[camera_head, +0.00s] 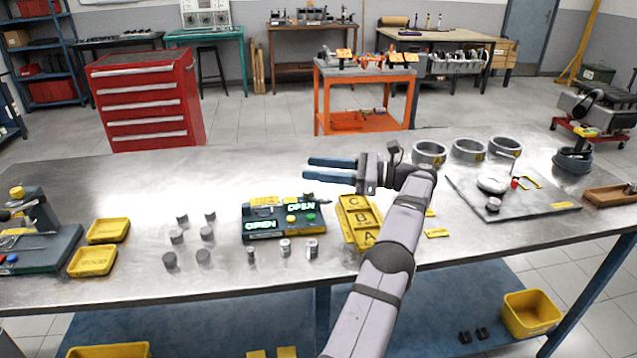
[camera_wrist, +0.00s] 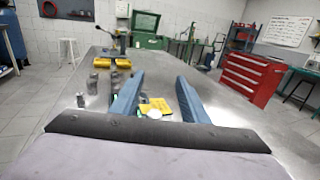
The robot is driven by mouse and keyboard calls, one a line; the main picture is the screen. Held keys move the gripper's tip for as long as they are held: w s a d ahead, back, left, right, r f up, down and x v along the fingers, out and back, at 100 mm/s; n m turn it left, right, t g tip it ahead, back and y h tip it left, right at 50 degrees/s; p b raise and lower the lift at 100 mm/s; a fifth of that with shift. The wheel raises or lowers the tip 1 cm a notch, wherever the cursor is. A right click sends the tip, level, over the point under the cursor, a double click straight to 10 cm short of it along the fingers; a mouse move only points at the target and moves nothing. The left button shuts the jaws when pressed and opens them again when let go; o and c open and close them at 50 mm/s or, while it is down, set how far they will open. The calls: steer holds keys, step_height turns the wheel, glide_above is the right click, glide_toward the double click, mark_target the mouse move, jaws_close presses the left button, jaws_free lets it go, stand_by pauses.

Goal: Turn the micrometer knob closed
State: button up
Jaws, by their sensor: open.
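A small yellow U-shaped frame (camera_head: 530,178), which looks like the micrometer, lies on the grey plate (camera_head: 470,205) at the right of the bench. A small red knob-like part (camera_head: 515,183) shows at its left end; I cannot tell how far it is turned. My gripper (camera_head: 308,168) is open and empty above the middle of the bench, pointing left, well apart from the plate. Its two blue fingers also show in the wrist view (camera_wrist: 159,78). The micrometer does not show in the wrist view.
A dark box with two lit OPEN displays (camera_head: 285,218) and a yellow lettered tray (camera_head: 359,222) stand near my arm. Several grey cylinders (camera_head: 177,237) stand left, beside yellow trays (camera_head: 108,231). Grey rings (camera_head: 468,150) stand behind the plate. A wooden tray (camera_head: 608,196) is far right.

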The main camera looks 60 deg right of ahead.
mark_target(312, 194)
steer(key=shift+r+p, duration=0.4)
steer(key=shift+r, duration=0.85)
steer(key=shift+d, duration=0.1)
steer(key=f+m+h, duration=0.2)
steer(key=h, duration=0.1)
steer(key=f+m+t+h+p, duration=0.1)
steer(key=f+m+h, duration=0.1)
steer(key=h, duration=0.1)
steer(key=a+f+m+t+h+p, duration=0.1)
steer(key=f+m+h, duration=0.1)
steer(key=h, duration=0.2)
steer(key=shift+w+f, duration=0.4)
steer(key=shift+s+a+f+m+g+h, duration=0.2)
steer(key=shift+s+a+f+m+h, duration=0.15)
steer(key=shift+f, duration=0.4)
steer(key=shift+s+a+f+m+g+h, duration=0.2)
steer(key=shift+s+f, duration=0.25)
steer(key=shift+f, duration=0.3)
steer(key=shift+w+d+p, duration=0.25)
steer(key=shift+w+p, duration=0.05)
steer(key=shift+w, duration=0.9)
steer(key=shift+w+d+p, duration=0.25)
steer(key=shift+w+d, duration=0.05)
steer(key=shift+w, duration=0.9)
steer(key=shift+w+d+p, duration=0.25)
steer(key=shift+w+p, duration=0.05)
steer(key=shift+w, duration=0.9)
